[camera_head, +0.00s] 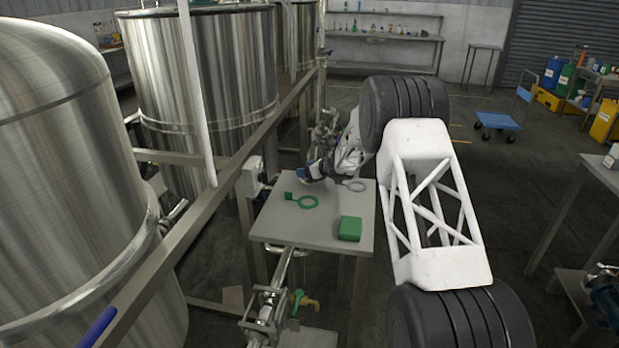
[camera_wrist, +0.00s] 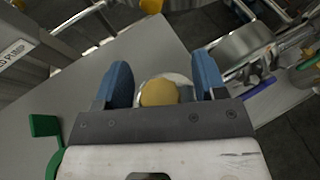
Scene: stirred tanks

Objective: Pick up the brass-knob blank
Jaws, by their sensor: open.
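The brass-knob blank, a pale disc with a round yellow knob (camera_wrist: 158,93), shows in the wrist view between the two blue fingers of my gripper (camera_wrist: 163,75). The fingers stand apart, one on each side of the knob, with space visible around it. The gripper palm hides the near part of the disc. I cannot tell how high the fingers are above it. In the head view my gripper (camera_head: 315,171) is low over the far left part of the small grey table (camera_head: 285,228), and the blank cannot be made out there.
A green ring with a tab (camera_head: 306,202), a green block (camera_head: 350,229) and a grey ring (camera_head: 354,185) lie on the table. Steel tanks (camera_head: 205,75) and a rail (camera_head: 215,185) stand to the left. Valve piping (camera_head: 265,305) is in front. The table's front left is clear.

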